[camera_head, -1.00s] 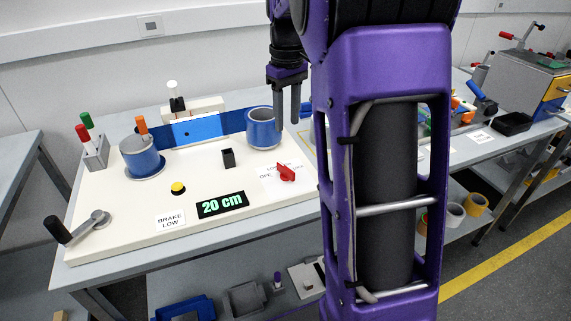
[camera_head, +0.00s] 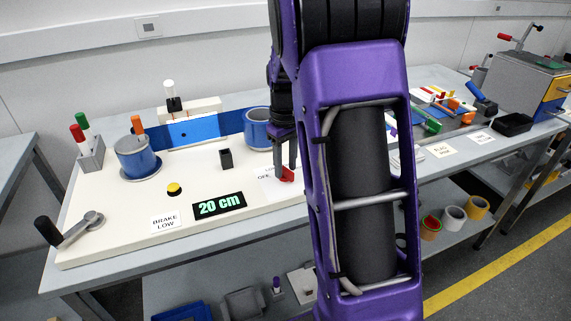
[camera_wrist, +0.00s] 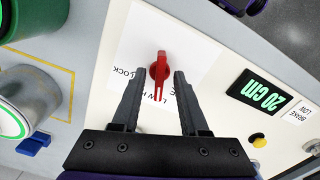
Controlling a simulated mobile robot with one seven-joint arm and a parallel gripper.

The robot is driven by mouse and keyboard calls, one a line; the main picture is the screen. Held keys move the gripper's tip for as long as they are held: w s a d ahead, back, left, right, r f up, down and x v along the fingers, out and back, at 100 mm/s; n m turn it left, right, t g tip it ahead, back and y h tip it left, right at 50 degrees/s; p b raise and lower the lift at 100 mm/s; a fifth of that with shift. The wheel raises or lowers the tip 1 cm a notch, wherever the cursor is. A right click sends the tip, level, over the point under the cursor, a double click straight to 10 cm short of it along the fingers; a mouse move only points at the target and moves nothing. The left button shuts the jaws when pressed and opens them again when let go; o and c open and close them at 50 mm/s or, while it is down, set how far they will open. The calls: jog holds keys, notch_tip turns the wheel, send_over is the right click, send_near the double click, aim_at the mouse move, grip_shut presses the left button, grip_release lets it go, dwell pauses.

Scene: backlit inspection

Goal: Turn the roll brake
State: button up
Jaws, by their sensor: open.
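The roll brake is a red knob (camera_wrist: 160,70) with a narrow pointer on a white label on the board. In the wrist view its pointer runs down the picture, between my fingers. In the head view the knob (camera_head: 287,175) is partly hidden by my fingertips. My gripper (camera_wrist: 158,82) is open, its two dark fingers on either side of the knob with a gap at each side. In the head view my gripper (camera_head: 285,168) points down just over the knob. A sign (camera_head: 165,222) reads BRAKE LOW. I cannot tell how far the tips are above the board.
A display (camera_head: 218,205) reads 20 cm, near a yellow button (camera_head: 174,189). A small black post (camera_head: 226,158) stands left of my gripper. Blue rolls (camera_head: 136,158) hold a blue strip at the back. A crank (camera_head: 70,230) sits at the front left corner.

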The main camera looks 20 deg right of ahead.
grip_shut()
jog(key=shift+r+m, duration=0.1)
jog(key=shift+m, duration=0.3)
jog(key=m+p, duration=0.2)
jog(key=shift+m, duration=0.4)
jog(key=m+p, duration=0.2)
jog(key=m, duration=0.2)
jog(key=shift+a+m, duration=0.15)
jog(key=shift+m, duration=0.15)
jog(key=m+p, duration=0.2)
jog(key=m, duration=0.2)
jog(key=shift+w+m+p, duration=0.1)
jog(key=shift+m+p, duration=0.75)
jog(key=shift+m, duration=1.05)
